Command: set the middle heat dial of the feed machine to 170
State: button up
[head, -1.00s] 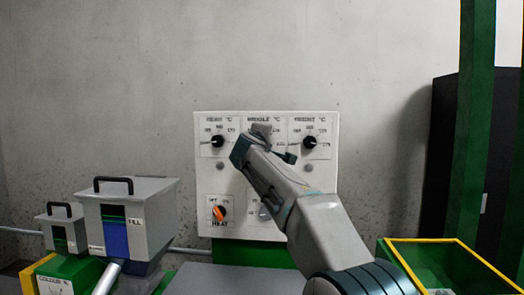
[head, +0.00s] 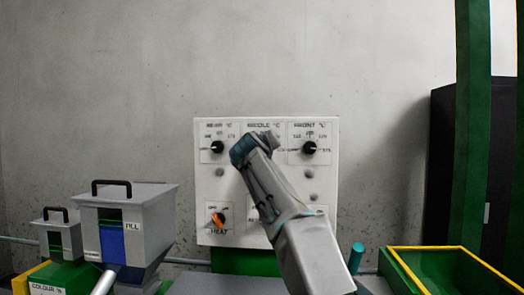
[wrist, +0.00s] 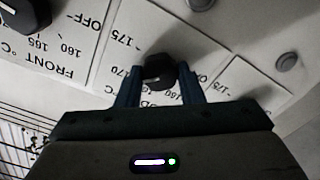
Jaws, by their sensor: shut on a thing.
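The white control panel (head: 255,185) of the feed machine stands in front of the wall. The middle heat dial (wrist: 158,70) is a black knob in the wrist view, which shows the panel upside down. My gripper (wrist: 160,80) has one blue finger on each side of this knob and is shut on it. The label 170 shows beside the left finger and -175 above the knob. Where the pointer stands cannot be told. In the head view my gripper (head: 258,148) covers the middle dial.
The left dial (head: 217,147) and the front dial (head: 309,147) flank my gripper. An orange heat switch (head: 219,217) is at lower left. Grey hoppers (head: 124,215) stand left. A green bin with a yellow rim (head: 440,249) and a green post (head: 470,130) are right.

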jog(key=shift+m, duration=0.3)
dwell(0.4)
jog(key=o, duration=1)
jog(key=s+b, duration=0.6)
jog(key=s, duration=0.7)
jog(key=shift+s+a+b, duration=0.25)
jog(key=shift+s+b, duration=0.05)
jog(key=shift+s, duration=0.1)
